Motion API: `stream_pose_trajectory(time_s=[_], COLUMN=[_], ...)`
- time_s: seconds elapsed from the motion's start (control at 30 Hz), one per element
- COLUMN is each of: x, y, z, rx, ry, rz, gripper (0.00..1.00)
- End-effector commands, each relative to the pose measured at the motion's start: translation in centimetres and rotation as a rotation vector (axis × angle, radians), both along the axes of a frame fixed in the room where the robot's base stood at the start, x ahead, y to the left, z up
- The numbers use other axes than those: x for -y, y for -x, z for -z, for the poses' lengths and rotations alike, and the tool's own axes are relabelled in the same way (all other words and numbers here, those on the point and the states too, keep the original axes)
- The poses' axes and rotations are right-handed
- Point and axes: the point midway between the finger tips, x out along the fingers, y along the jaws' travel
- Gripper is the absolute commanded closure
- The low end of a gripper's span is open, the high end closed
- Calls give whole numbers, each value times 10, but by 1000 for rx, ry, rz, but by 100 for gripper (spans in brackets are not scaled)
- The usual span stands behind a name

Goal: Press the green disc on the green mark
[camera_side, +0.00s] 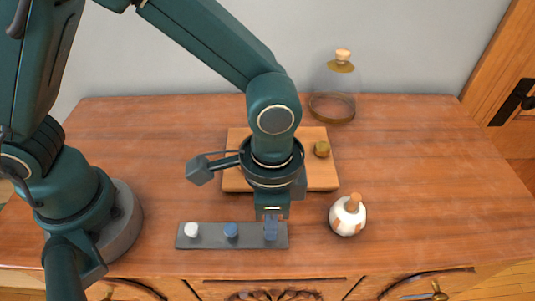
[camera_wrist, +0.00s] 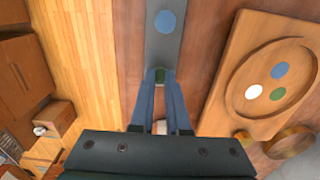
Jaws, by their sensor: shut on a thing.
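My gripper (camera_side: 271,229) points down at the right end of the dark grey strip (camera_side: 211,243). In the wrist view its fingers (camera_wrist: 160,80) are shut on the green disc (camera_wrist: 160,74), of which only a dark green piece shows. The disc is hidden by the fingers in the side view; I cannot tell whether it still touches the strip. The green mark (camera_wrist: 277,94) lies in a round recess of the wooden board (camera_wrist: 217,105), beside a white mark (camera_wrist: 253,92) and a blue mark (camera_wrist: 280,70).
A blue disc (camera_side: 231,230) and a white disc (camera_side: 191,230) stand on the strip. A white jar with a stopper (camera_side: 348,218) stands right of the gripper. A glass jar (camera_side: 332,105) stands behind. The table's right is clear.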

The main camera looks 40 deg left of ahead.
Motion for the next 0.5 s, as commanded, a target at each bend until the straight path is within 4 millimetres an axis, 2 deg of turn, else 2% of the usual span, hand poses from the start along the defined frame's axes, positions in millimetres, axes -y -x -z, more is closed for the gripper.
stream_pose_trajectory(time_s=[0.17,0.5], x=[0,1], y=[0,-1], z=[-1,-16], rx=[1,1], ry=[1,1], rz=[0,0], gripper=[100,100])
